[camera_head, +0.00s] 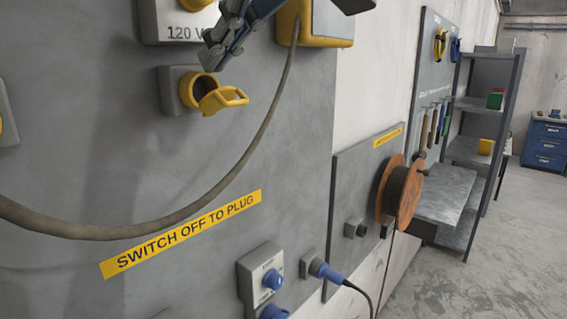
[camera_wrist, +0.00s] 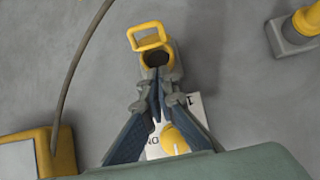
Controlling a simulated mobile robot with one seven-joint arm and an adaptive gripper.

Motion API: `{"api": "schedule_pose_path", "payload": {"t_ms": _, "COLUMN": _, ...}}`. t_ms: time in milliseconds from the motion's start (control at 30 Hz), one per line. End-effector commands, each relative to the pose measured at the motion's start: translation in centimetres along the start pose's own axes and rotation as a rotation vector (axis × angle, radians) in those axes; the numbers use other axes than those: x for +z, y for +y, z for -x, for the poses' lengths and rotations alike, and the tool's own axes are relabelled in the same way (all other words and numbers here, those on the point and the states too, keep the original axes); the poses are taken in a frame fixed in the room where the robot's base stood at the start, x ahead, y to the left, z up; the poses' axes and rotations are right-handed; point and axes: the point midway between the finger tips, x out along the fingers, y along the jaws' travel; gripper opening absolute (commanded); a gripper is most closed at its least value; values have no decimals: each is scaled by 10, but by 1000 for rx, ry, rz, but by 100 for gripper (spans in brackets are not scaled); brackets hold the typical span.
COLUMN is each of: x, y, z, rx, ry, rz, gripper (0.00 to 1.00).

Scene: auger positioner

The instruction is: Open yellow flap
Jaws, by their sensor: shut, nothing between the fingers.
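The yellow flap (camera_head: 224,99) sits on a grey socket box with a round yellow-rimmed opening (camera_head: 199,88). The flap is swung out away from the opening, and the dark inside of the socket shows. In the wrist view the flap (camera_wrist: 151,36) is a yellow loop beyond the socket opening (camera_wrist: 156,58). My gripper (camera_head: 211,64) is shut and empty, just above the socket in the head view. In the wrist view its fingertips (camera_wrist: 158,84) are close together beside the socket; whether they touch it I cannot tell.
A white 120 V switch box (camera_head: 178,22) is above the socket. A yellow box (camera_head: 318,24) with a thick hanging cable (camera_head: 260,140) is to the right. Blue plugs and switches (camera_head: 262,275) are lower on the panel. Another yellow-capped socket (camera_wrist: 297,35) shows in the wrist view.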

Motion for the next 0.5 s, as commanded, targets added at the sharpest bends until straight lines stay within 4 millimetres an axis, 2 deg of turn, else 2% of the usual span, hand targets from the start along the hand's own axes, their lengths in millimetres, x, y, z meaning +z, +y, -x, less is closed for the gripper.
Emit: {"api": "schedule_pose_path", "payload": {"t_ms": 500, "x": 16, "y": 0, "z": -12, "rx": 1, "ry": 0, "rz": 0, "gripper": 0}}
